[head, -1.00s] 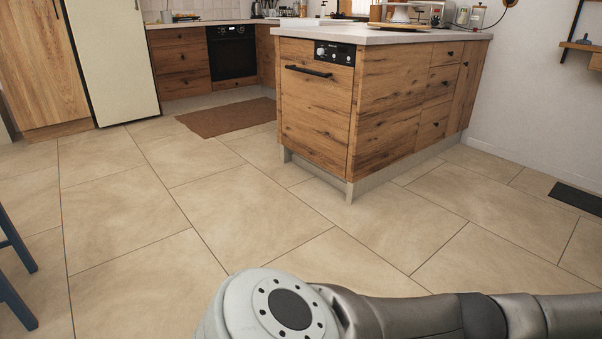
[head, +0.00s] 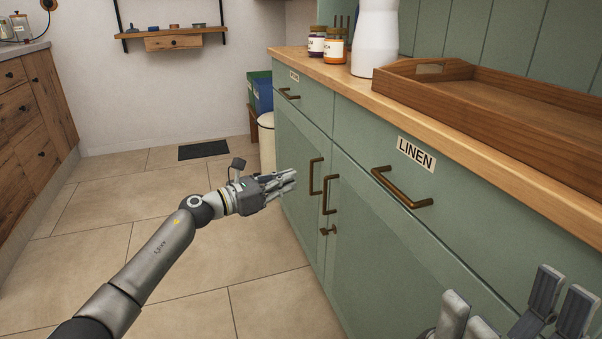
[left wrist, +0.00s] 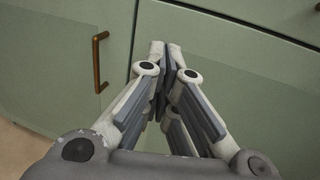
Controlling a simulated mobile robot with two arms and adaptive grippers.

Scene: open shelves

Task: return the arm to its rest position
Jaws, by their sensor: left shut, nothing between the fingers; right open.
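My left arm reaches in from the lower left in the head view. Its gripper (head: 290,182) is shut and empty, in front of the green cabinet doors and near their bronze handles. In the left wrist view the left gripper's fingers (left wrist: 163,50) meet, with a green door (left wrist: 230,80) behind them. My right gripper (head: 512,318) shows in the lower right corner of the head view, open and empty, in front of the cabinet; its lower part is cut off by the frame.
The green cabinet (head: 385,230) has a LINEN drawer with a protruding handle (head: 402,188). A wooden tray (head: 540,112), a white vase (head: 375,40) and two jars stand on its top. A white bin (head: 267,140) stands beyond. The tiled floor (head: 150,190) at left is clear.

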